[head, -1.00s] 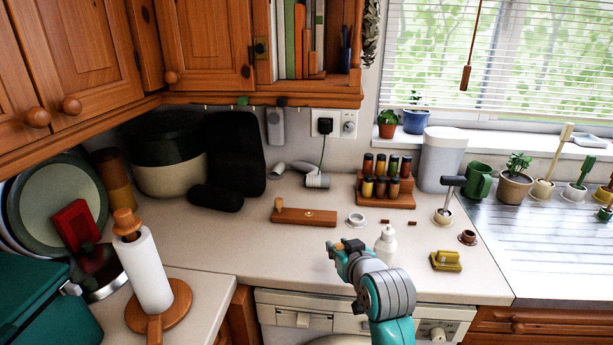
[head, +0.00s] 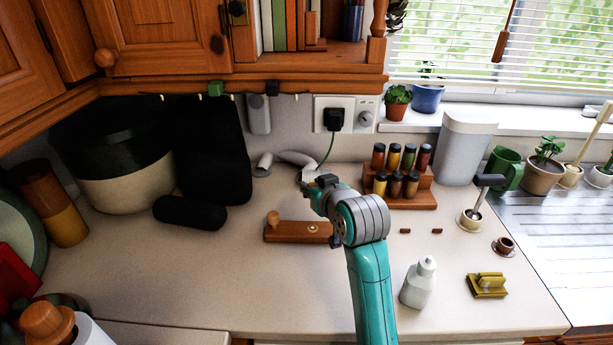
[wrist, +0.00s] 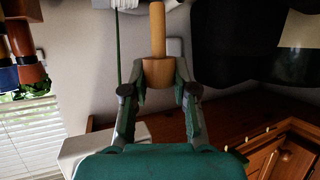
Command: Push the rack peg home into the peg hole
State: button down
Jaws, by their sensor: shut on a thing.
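The rack is a reddish wooden board (head: 285,234) lying on the counter left of my arm in the head view. A rounded wooden knob stands on its left end. The peg hole (head: 313,228) shows as a pale ring near its right end. My gripper (head: 322,184) is above and behind the board in the head view. In the wrist view my gripper (wrist: 160,80) is shut on the rack peg (wrist: 158,32), a pale wooden rod with a thicker collar between the fingers. The peg is clear of the hole; the head view barely shows it.
A spice stand (head: 404,196) with several jars is right of my gripper. A white bottle (head: 419,282) and a yellow-brown block (head: 487,285) stand nearer the front. The counter left of the board is clear.

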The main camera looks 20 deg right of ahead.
jog(key=shift+s, duration=0.15)
send_over(313, 229)
jog(key=shift+f, duration=2.75)
jog(key=shift+f, duration=1.6)
jog(key=shift+f, duration=0.2)
jog(key=c, duration=0.8)
grip_release()
jog(key=shift+f, duration=0.1)
jog(key=shift+s+d+r, duration=0.15)
jog(key=shift+s+r, duration=1.3)
jog(key=shift+s, duration=0.35)
jog(key=shift+s+d+r, duration=0.15)
jog(key=shift+s+r, duration=1.25)
jog(key=shift+s, duration=0.4)
jog(key=shift+s+d+r, duration=0.15)
jog(key=shift+s+r, duration=1.3)
jog(key=shift+s, duration=0.35)
